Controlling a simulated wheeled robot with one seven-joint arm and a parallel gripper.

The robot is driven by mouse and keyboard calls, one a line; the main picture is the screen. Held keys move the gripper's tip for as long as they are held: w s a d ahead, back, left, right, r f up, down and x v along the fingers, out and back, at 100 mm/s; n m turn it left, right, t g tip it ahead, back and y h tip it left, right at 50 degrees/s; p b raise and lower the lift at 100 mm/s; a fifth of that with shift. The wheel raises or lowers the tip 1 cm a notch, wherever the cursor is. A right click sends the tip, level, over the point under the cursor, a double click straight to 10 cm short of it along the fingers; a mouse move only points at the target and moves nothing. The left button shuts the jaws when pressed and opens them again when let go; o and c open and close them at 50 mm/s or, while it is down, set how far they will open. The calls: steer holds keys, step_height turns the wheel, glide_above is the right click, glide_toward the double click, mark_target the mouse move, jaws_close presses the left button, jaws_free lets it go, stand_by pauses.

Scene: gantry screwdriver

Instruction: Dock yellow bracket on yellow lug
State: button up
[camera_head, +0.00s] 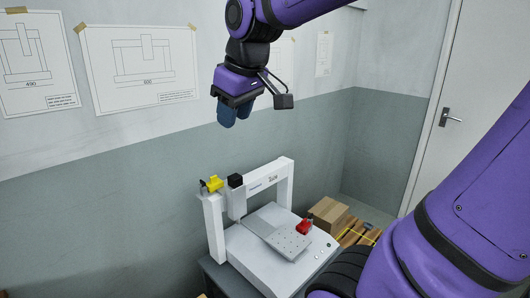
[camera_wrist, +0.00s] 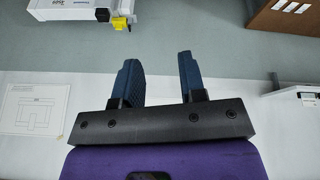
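A yellow part (camera_head: 214,184) sits at the top of the left post of a white gantry machine (camera_head: 287,190). A small dark piece is beside it. The yellow part also shows at the top of the wrist view (camera_wrist: 120,23). I cannot tell whether it is the bracket, the lug or both together; no separate second yellow part is visible. My gripper (camera_head: 228,117) is high above and behind the machine, near the wall, apart from the yellow part. In the wrist view its two blue fingers (camera_wrist: 160,62) are spread with nothing between them.
A black block (camera_head: 235,181) is on the gantry's crossbar. A red part (camera_head: 304,227) is on the machine's base beside the tilted grey plate (camera_head: 280,232). Cardboard boxes (camera_head: 328,214) stand to the right. The wall with drawings (camera_head: 143,62) is close behind my gripper.

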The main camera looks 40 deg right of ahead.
steer(key=s+a+f+m, duration=0.1)
steer(key=s+f, duration=0.1)
steer(key=s, duration=0.3)
steer(key=s+a+f+m, duration=0.1)
steer(key=s+f+m, duration=0.1)
steer(key=s, duration=0.4)
steer(key=shift+s+a+t, duration=0.25)
steer(key=shift+s+t, duration=0.05)
steer(key=shift+t, duration=0.1)
steer(key=shift+w, duration=0.15)
steer(key=shift+c, duration=0.2)
stand_by(0.8)
